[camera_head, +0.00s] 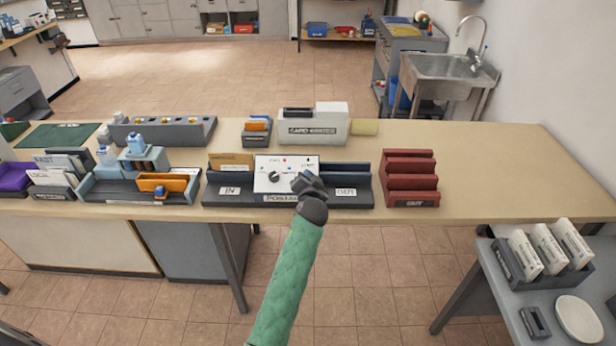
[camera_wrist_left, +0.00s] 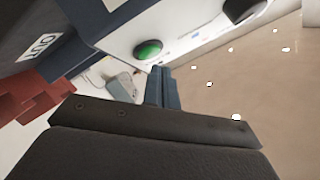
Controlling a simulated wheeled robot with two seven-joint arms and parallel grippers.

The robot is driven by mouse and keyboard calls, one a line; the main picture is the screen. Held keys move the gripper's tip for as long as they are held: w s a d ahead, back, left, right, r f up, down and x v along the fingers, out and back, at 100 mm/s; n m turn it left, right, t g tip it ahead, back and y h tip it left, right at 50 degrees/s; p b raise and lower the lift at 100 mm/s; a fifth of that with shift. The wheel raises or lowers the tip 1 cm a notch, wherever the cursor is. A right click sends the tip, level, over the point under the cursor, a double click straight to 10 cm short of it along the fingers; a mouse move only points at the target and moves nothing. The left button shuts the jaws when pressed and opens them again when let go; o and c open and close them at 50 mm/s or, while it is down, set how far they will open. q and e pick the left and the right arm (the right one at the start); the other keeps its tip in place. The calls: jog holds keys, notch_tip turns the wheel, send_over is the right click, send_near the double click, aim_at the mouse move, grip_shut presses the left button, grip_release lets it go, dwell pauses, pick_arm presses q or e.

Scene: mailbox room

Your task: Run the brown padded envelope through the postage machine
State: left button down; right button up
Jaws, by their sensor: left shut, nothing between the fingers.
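The postage machine (camera_head: 285,200) stands on the long counter, with an IN tray at left, a white control panel (camera_head: 272,178) in the middle and an OUT tray (camera_head: 345,190) at right. The brown padded envelope (camera_head: 230,160) appears as a brown edge standing at the IN side; its lower part is hidden. My left gripper (camera_head: 304,181) is shut and empty in front of the panel's right edge. In the left wrist view, its closed fingers (camera_wrist_left: 162,88) point near a green button (camera_wrist_left: 148,50) on the panel; contact cannot be told. My right gripper is not in view.
A red rack (camera_head: 410,180) stands right of the machine. A blue-grey tray with bottles and an orange box (camera_head: 165,182) is at its left. A card box (camera_head: 313,127) stands behind. The counter's right end is bare. A side table (camera_head: 545,300) holds white envelopes and a plate.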

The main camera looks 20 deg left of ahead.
pick_arm(q)
jog(key=shift+f, duration=0.1)
jog(key=shift+w+f, duration=0.2)
jog(key=shift+a, duration=0.1)
jog(key=shift+f+b, duration=0.1)
jog(key=shift+b, duration=0.2)
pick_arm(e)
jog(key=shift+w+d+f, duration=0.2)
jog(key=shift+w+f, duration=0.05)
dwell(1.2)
